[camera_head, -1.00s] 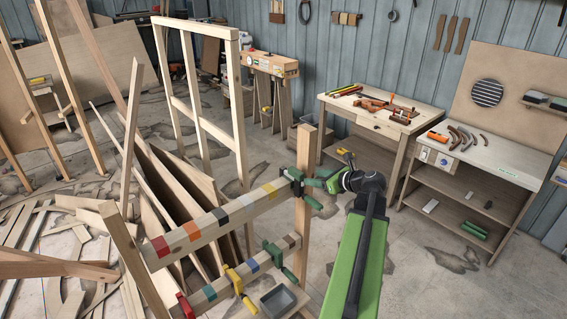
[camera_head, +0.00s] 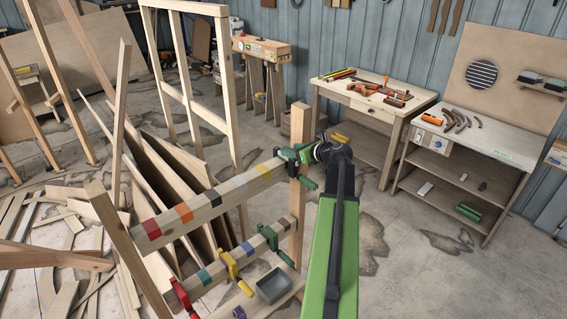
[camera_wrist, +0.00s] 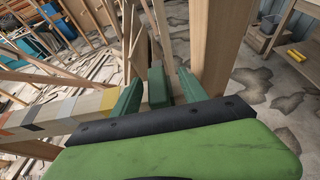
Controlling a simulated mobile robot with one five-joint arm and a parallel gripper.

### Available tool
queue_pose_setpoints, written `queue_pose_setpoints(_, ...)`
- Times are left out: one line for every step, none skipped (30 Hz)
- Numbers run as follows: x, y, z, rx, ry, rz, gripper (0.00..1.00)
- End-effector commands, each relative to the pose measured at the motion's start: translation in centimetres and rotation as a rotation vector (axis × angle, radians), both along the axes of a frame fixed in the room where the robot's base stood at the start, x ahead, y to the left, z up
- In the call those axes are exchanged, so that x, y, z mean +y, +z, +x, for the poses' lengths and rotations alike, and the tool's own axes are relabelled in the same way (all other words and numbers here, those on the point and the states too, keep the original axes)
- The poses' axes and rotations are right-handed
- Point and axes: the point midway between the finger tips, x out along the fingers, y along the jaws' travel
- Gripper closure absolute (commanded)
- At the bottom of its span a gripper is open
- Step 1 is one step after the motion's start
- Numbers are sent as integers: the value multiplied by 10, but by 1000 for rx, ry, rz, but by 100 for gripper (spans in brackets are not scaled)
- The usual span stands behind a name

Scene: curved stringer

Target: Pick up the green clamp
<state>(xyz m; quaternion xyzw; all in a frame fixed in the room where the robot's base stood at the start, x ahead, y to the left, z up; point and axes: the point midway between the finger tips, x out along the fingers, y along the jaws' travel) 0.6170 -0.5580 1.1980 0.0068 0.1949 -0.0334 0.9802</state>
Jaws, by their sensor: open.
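A green clamp (camera_head: 288,156) with dark parts sits at the right end of the upper rail (camera_head: 214,201), beside the wooden post. My gripper (camera_head: 305,153) is at this clamp, coming from the right. In the wrist view, my gripper (camera_wrist: 160,75) has its two green fingers apart, with a green block of the clamp (camera_wrist: 157,88) between them. I cannot tell whether the fingers touch it. A second green clamp (camera_head: 270,237) is on the lower rail, below and apart from my gripper.
The wooden post (camera_head: 299,135) stands close to my gripper; it also fills the upper right of the wrist view (camera_wrist: 211,45). A yellow clamp (camera_head: 230,265) and a red clamp (camera_head: 183,297) are on the lower rail. A grey tray (camera_head: 273,287) is below. Workbenches stand at the right.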

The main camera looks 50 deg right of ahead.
Motion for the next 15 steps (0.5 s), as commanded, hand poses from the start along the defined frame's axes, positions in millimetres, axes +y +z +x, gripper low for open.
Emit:
queue_pose_setpoints(0,-1,2,0,1,0,49)
queue_pose_setpoints(0,-2,4,0,1,0,49)
queue_pose_setpoints(1,-5,8,0,2,1,49)
queue_pose_setpoints(1,-7,12,0,2,1,49)
queue_pose_setpoints(1,-9,17,0,2,1,49)
queue_pose_setpoints(2,-12,24,0,1,0,49)
queue_pose_setpoints(3,-14,29,0,2,0,49)
queue_pose_setpoints(2,-17,35,0,2,0,49)
queue_pose_setpoints(1,-19,41,0,1,-1,49)
queue_pose_setpoints(1,-20,44,0,0,-1,49)
queue_pose_setpoints(1,-21,46,0,-1,0,49)
queue_pose_setpoints(1,-21,48,0,-1,0,49)
queue_pose_setpoints(1,-20,48,0,-2,-1,49)
queue_pose_setpoints(1,-20,48,0,-2,-1,49)
queue_pose_setpoints(1,-19,47,0,-2,-1,49)
